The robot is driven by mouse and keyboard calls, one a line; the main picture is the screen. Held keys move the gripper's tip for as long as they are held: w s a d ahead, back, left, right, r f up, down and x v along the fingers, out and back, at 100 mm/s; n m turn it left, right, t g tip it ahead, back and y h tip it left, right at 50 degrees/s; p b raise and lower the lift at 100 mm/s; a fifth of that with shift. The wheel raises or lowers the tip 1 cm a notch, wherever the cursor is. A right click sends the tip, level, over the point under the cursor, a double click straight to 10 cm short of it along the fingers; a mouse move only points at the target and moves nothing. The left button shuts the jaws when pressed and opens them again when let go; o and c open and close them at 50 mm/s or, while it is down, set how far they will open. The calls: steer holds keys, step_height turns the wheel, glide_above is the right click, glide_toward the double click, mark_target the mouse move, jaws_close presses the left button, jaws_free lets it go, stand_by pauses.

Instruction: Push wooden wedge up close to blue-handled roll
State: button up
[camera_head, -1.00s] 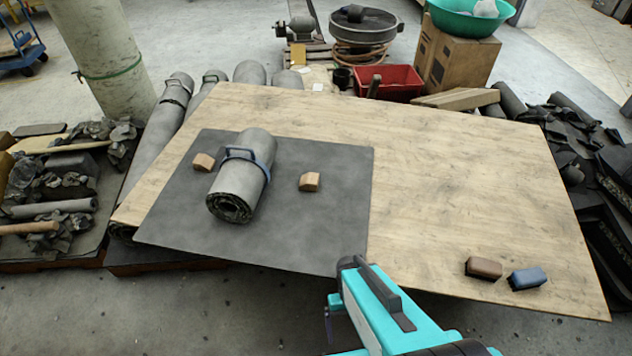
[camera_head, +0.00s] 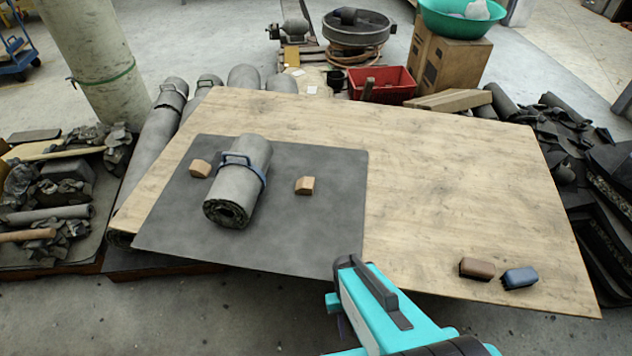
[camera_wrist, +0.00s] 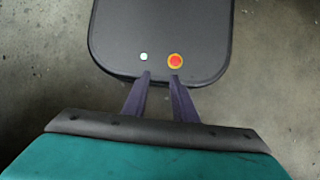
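The grey blue-handled roll (camera_head: 237,190) lies on the dark grey sheet (camera_head: 300,235), with a blue strap and handle around its middle. One wooden wedge (camera_head: 200,169) sits to its left and another wooden wedge (camera_head: 304,186) to its right. Both wedges stand apart from the roll, with bare sheet between. My gripper is low in front of the table, mostly hidden behind my teal arm in the head view. In the wrist view my gripper (camera_wrist: 160,76) shows two dark fingers with a gap between them, holding nothing. No roll or wedge shows there.
A brown block (camera_head: 477,268) and a blue block (camera_head: 520,278) sit at the wooden table's (camera_head: 455,180) front right corner. The table's right middle is clear. Rolls (camera_head: 165,130) lie beyond the left edge, and dark scrap (camera_head: 575,150) is piled on the right.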

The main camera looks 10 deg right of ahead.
step_height(320, 180, up, 8)
steer(key=p, duration=0.6)
steer(key=shift+w+f+p, duration=0.15)
steer(key=shift+p, duration=0.25)
jaws_close()
steer(key=shift+a, duration=0.1)
